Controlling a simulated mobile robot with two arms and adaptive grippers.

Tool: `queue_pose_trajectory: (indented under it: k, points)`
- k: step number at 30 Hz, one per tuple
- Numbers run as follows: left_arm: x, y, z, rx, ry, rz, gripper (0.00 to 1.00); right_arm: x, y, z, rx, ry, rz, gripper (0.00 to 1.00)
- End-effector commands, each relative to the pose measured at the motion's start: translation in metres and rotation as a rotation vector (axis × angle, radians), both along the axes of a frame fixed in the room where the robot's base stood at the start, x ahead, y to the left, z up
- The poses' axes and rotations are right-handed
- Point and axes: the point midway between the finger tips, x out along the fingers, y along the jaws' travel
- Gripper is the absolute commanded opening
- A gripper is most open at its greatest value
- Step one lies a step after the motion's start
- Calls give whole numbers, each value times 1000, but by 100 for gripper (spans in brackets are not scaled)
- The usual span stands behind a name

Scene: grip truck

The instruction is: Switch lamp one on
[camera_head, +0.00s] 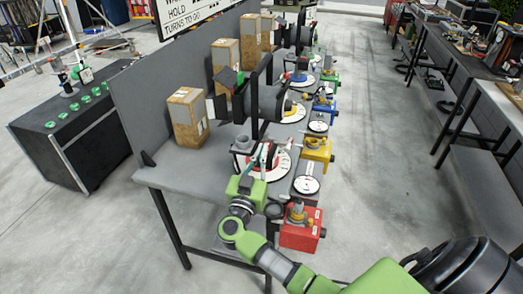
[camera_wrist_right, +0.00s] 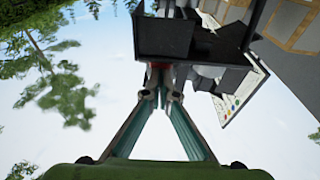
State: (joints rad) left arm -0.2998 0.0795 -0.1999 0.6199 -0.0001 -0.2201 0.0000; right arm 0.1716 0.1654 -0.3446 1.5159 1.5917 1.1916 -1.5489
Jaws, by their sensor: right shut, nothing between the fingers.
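Several dark lamps with flaps stand in a row on the grey table (camera_head: 185,172). The nearest lamp (camera_head: 262,100) is the largest in the head view; I cannot read a number on it. Under it is a white round dial with a red band (camera_head: 281,166). My right gripper (camera_head: 267,151) is shut and empty, its fingers pointing up in front of the dial, below the lamp. In the right wrist view its fingertips (camera_wrist_right: 161,78) meet just below the dark lamp housing (camera_wrist_right: 165,38). A small red part shows behind the tips; whether they touch is unclear. My left gripper is out of view.
A red box with a knob (camera_head: 301,228) and a yellow box (camera_head: 318,149) sit along the table's right edge. Cardboard boxes (camera_head: 187,117) stand behind the lamps against a grey panel. The floor aisle right of the table is clear.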

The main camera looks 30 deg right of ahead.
Motion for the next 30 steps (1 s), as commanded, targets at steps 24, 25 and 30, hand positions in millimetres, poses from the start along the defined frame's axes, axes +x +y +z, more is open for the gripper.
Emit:
queue_pose_trajectory:
  k: [24, 25, 30]
  points:
    - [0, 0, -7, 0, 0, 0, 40, 0, 1, 4, -75, -65, -1, 0]
    - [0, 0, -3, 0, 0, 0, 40, 1, 1, 7, -75, -65, -1, 0]
    - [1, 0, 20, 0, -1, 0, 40, 4, -1, 28, -75, -67, -1, 0]
